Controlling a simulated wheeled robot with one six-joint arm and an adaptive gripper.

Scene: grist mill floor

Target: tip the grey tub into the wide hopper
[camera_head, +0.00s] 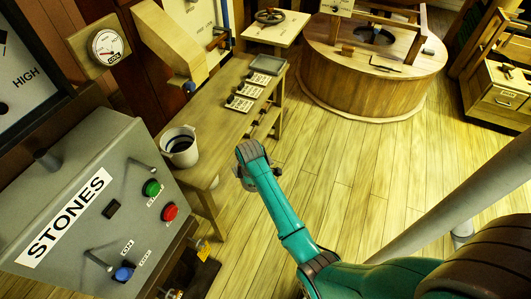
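A light grey tub (180,151) with a dark inside stands upright on the near end of the wooden bench (222,115). My teal arm reaches in from the lower right. Its wrist end, with my gripper (247,183) mostly hidden under it, is over the floor to the right of the tub and apart from it. I cannot see the fingers well enough to tell whether they are open. I cannot pick out the wide hopper with certainty; a wooden frame stands on the round wooden millstone casing (350,82) at the back.
A grey control box (85,200) labelled STONES, with green, red and blue knobs, fills the lower left. A wooden chute (172,45) stands above the bench. A shallow grey tray (267,65) and labelled cards lie at the bench's far end. The plank floor (330,165) is clear.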

